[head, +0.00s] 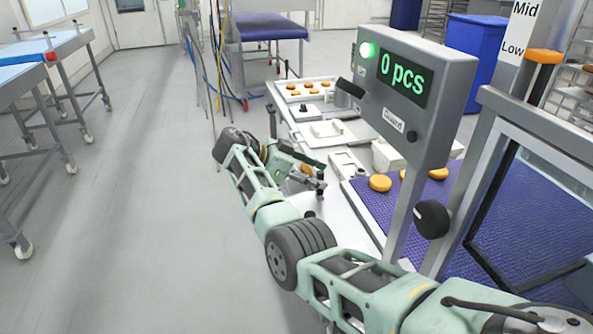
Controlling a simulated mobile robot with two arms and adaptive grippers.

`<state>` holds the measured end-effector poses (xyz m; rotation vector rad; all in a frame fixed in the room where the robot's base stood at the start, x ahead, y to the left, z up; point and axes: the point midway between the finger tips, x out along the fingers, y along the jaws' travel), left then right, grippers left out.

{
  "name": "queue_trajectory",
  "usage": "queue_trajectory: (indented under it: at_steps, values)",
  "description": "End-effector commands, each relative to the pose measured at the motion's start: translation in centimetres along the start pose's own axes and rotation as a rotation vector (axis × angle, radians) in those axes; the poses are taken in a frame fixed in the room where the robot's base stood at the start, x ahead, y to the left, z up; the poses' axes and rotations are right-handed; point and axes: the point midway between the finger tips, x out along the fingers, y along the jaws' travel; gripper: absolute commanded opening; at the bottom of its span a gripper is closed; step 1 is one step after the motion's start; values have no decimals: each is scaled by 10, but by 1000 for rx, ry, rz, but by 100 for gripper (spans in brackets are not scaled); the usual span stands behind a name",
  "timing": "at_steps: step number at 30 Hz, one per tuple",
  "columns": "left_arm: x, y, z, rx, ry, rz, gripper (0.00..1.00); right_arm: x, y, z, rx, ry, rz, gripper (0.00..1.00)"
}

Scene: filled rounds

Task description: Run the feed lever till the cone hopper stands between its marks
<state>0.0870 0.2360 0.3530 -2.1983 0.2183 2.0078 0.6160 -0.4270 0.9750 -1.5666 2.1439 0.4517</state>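I cannot make out a cone hopper in the head view. A white label strip (519,33) reading "Mid" and "Low" stands at the top right, with an orange piece (543,56) beside it. A black lever-like handle (350,88) sticks out from the left of the grey control box (457,85); I cannot tell whether it is the feed lever. My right gripper (316,178) is low over the white trays, left of the control box post. Its fingers are small and partly hidden, so its opening is unclear. My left gripper is out of view.
The control box display reads "0 pcs" beside a lit green lamp (367,49). Orange rounds (380,183) lie on a blue belt (398,207). A framed clear guard (520,215) stands at the right. A black knob (432,219) is on its left.

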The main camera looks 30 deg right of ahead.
Motion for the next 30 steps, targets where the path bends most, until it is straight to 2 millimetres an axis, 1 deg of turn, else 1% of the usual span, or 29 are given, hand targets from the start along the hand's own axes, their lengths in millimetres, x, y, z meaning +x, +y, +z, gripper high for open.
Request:
queue_trajectory:
  at_steps: [1, 6, 10, 18, 29, 30]
  values:
    - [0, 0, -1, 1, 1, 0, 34, -13, -1, 0, -1, -1, -6, 33]
    - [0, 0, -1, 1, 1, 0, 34, -54, -1, 0, -2, -1, -6, 33]
    - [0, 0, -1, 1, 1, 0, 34, -80, -1, -1, -2, 1, -6, 33]
    - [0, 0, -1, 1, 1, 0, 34, -97, -1, 0, -1, 0, -3, 33]
    - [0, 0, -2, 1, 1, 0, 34, -100, 0, 0, 0, 0, -2, 33]
    - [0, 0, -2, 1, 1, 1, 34, -100, 0, 0, -1, 0, -2, 30]
